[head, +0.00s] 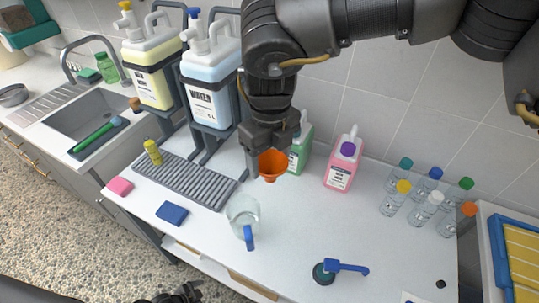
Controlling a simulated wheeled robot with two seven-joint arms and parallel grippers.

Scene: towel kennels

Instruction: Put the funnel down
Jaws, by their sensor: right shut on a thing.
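The orange funnel (272,166) is held in my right gripper (274,148). The gripper is shut on it and points down from the arm at the top. The funnel's wide mouth is up and its short spout points down, above the white counter (300,225). It appears in front of the green bottle. A clear jug (243,212) with a blue handle stands below and left of the funnel. A small dark part of my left gripper (180,296) shows at the bottom edge; its fingers are not clear.
Green (300,150) and pink (342,165) bottles stand at the wall. Several small capped bottles (428,205) stand at right. A ribbed grey drain tray (185,180) lies at left under two large canisters (212,85). A blue-handled tool (340,268) lies in front. The counter's middle is clear.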

